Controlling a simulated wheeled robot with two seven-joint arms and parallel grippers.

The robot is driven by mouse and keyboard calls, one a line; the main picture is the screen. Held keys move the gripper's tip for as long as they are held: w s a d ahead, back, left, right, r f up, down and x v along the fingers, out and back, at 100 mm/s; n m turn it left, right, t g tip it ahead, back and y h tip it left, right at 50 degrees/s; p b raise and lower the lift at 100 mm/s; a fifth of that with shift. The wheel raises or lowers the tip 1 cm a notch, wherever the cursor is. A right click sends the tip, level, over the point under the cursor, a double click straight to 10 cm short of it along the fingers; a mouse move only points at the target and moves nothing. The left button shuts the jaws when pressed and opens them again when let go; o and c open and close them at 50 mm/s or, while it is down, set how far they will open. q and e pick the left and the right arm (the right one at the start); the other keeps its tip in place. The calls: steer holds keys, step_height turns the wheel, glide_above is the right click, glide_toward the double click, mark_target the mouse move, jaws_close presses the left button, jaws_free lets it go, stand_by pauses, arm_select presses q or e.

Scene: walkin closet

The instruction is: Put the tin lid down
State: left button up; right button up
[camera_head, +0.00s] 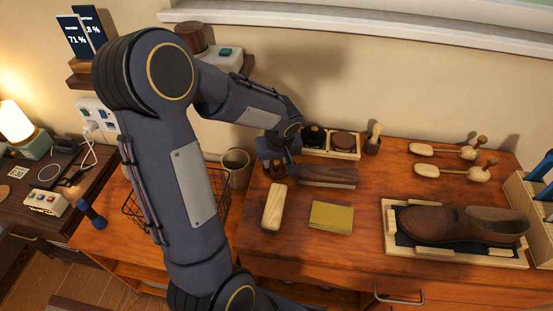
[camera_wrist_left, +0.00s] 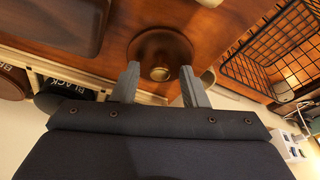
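My left gripper (camera_head: 277,163) points down at the back left of the wooden dresser top. In the left wrist view its two fingers (camera_wrist_left: 159,72) stand apart with a clear gap. A round brown piece with a pale round centre, which looks like the tin lid (camera_wrist_left: 159,48), lies beyond the fingertips. It looks wider than the gap, and no grip on it shows. In the head view this brown piece (camera_head: 278,174) sits low under the gripper, partly hidden. The black tin (camera_head: 313,136) and brown tin (camera_head: 343,141) stand in a pale tray behind. My right gripper is out of view.
A dark brush (camera_head: 328,177), a pale wooden block (camera_head: 273,207) and a yellow cloth (camera_head: 331,217) lie close by. A wire basket (camera_head: 218,207) and a cup (camera_head: 236,168) stand left. A brown shoe (camera_head: 455,225) rests on a board at right. Bare wood shows between cloth and shoe.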

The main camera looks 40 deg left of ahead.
mark_target(279, 176)
arm_select(q)
steer(key=shift+r+p, duration=0.3)
steer(key=shift+d+r, duration=0.1)
steer(key=shift+r, duration=0.25)
steer(key=v, duration=1)
steer(key=s+d+m+t+h, duration=0.3)
steer(key=s+d+m+h, duration=0.3)
steer(key=s+d, duration=0.6)
steer(key=s+m, duration=0.2)
steer(key=s, duration=0.2)
steer(key=shift+s+d+r+m+t+b, duration=0.15)
steer(key=shift+s+r+m+t+b, duration=0.1)
steer(key=shift+s+m+t+b, duration=0.1)
